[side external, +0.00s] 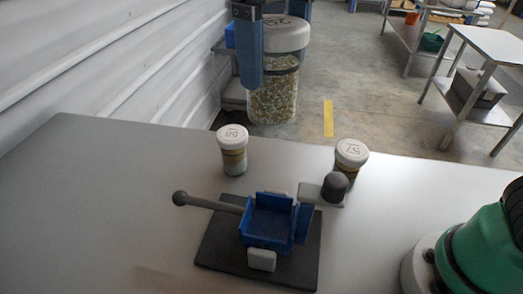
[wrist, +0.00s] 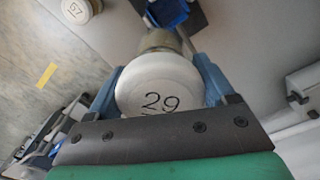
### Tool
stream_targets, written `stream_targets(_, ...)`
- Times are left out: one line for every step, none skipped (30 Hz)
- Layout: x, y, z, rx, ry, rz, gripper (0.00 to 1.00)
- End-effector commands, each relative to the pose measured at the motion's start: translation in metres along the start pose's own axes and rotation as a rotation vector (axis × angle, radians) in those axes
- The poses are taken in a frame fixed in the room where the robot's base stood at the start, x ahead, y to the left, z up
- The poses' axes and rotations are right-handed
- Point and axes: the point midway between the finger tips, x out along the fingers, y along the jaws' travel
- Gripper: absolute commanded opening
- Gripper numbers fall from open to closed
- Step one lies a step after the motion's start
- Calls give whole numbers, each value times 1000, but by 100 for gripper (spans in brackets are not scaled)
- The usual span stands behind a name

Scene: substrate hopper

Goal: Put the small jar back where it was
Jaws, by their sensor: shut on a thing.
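My gripper (wrist: 160,82) is shut on a jar with a white lid marked 29 (wrist: 158,90). In the side external view that jar (side external: 274,92) is upright, clear, and filled with pale granules. It hangs in the air, apart from the table, and one blue finger crosses its left side. Two other white-lidded jars stand on the table: one at the left (side external: 233,150), its number hard to read, and one at the right (side external: 350,158), marked 57 in the wrist view (wrist: 76,10). The lid hides part of the held jar's body in the wrist view.
A blue hopper (side external: 268,222) on a dark base plate (side external: 220,258) has a ball-ended lever at left and a dark knob at right. The grey table (side external: 90,200) is bare at left. A corrugated wall (side external: 90,60) runs along the left. Shelving stands at back right.

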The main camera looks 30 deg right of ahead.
Motion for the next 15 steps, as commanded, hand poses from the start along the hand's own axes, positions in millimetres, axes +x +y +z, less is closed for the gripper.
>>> stream_targets(3, 15, -10, 75, 1, 0, 1)
stream_targets(5, 25, -16, 122, 1, 0, 1)
stream_targets(8, 39, -24, 190, 2, 0, 1)
stream_targets(11, 50, -29, 239, 3, 0, 1)
stream_targets(13, 61, -34, 288, 3, 0, 1)
stream_targets(17, 75, -39, 350, 4, 0, 1)
stream_targets(19, 85, -42, 394, 4, 0, 1)
stream_targets(21, 95, -45, 435, 5, 0, 1)
stream_targets(24, 107, -48, 483, 5, 0, 1)
stream_targets(26, 115, -49, 515, 5, 0, 1)
stream_targets(27, 122, -51, 542, 6, 0, 1)
stream_targets(29, 129, -52, 572, 6, 0, 1)
stream_targets(31, 133, -52, 589, 6, 0, 1)
stream_targets(33, 137, -53, 602, 6, 0, 1)
stream_targets(36, 140, -54, 614, 7, 0, 1)
